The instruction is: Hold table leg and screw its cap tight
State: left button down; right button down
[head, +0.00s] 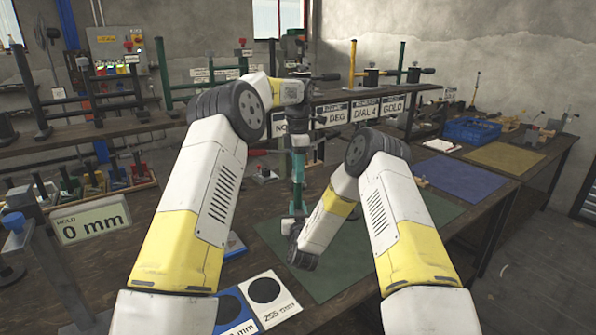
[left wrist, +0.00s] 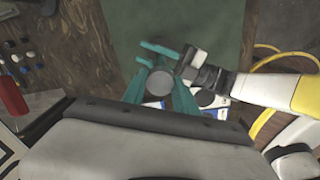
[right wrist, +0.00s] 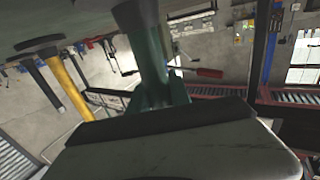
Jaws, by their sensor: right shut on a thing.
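A grey round disc, the cap end (left wrist: 159,82), shows in the left wrist view between the two teal fingers of my left gripper (left wrist: 160,98). The fingers flank it closely; I cannot tell if they press on it. In the head view the left gripper (head: 297,165) points down over the bench. My right gripper comes in low from the right and is shut on the table leg. In the right wrist view the leg (right wrist: 143,35) is a dark green upright cylinder in the right gripper's fingers (right wrist: 160,92). The lower leg is hidden in the head view.
A dark green mat (head: 425,208) covers the bench under the arms. White-and-blue cards with black discs (head: 264,290) lie in front. A "0 mm" sign (head: 90,221) stands left. A shelf with label plates (head: 362,111) is behind. A blue crate (head: 472,131) sits at the far right.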

pick_arm(q)
jog(key=m, duration=0.9)
jog(key=shift+m, duration=0.4)
jog(key=m, duration=0.6)
jog(key=shift+m, duration=0.3)
jog(key=m, duration=0.8)
jog(key=shift+m, duration=0.4)
jog(key=m, duration=0.4)
jog(key=shift+f+m, duration=0.1)
jog(key=shift+m, duration=0.2)
jog(key=m, duration=1.1)
jog(key=c, duration=0.9)
grip_release()
